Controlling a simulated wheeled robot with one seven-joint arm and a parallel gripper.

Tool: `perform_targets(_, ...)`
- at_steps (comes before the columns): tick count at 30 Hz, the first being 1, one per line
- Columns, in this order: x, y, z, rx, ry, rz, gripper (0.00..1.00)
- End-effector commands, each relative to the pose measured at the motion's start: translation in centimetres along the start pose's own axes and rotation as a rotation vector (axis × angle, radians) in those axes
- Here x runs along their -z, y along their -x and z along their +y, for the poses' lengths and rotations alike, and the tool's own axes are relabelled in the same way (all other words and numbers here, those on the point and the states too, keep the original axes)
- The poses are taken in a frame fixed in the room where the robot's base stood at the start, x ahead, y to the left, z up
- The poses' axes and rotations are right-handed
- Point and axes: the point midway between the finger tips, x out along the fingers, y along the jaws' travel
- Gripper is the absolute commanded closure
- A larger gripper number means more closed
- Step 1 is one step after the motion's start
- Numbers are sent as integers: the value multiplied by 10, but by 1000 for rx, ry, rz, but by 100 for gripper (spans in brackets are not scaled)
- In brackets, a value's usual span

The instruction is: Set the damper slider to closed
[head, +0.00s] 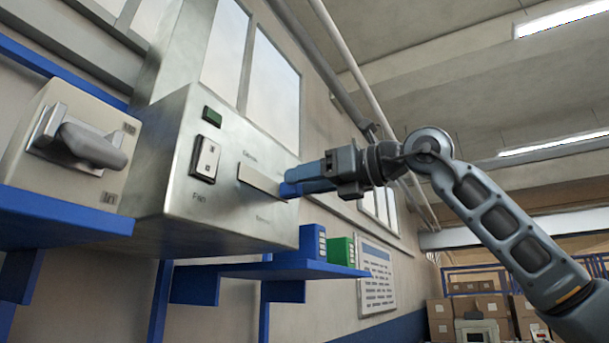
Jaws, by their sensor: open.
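A grey metal control box (205,140) is mounted on the wall at left centre. On its front is a pale slot plate (258,180) running sideways, with small labels above and below it that are too blurred to read. My gripper (288,189) comes in from the right, with its blue fingers at the right end of this plate. The fingers cover that end, so a slider knob there is hidden, and I cannot tell whether they touch it. The gripper is open.
The box also carries a rocker switch (205,158) labelled Fan and a green button (212,116). A lever unit (80,145) stands to the left on a blue shelf. Below right, a blue shelf (285,270) holds blue and green binders (341,251).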

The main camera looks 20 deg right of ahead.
Motion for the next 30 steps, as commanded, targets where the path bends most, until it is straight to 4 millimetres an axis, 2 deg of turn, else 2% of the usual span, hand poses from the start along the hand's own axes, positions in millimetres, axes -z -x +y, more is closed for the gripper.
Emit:
perform_targets(4,0,-7,0,0,0,0,47)
perform_targets(11,0,-8,0,0,1,0,47)
perform_targets(28,0,-8,0,0,0,-1,99)
perform_targets(30,0,-8,0,0,0,-1,100)
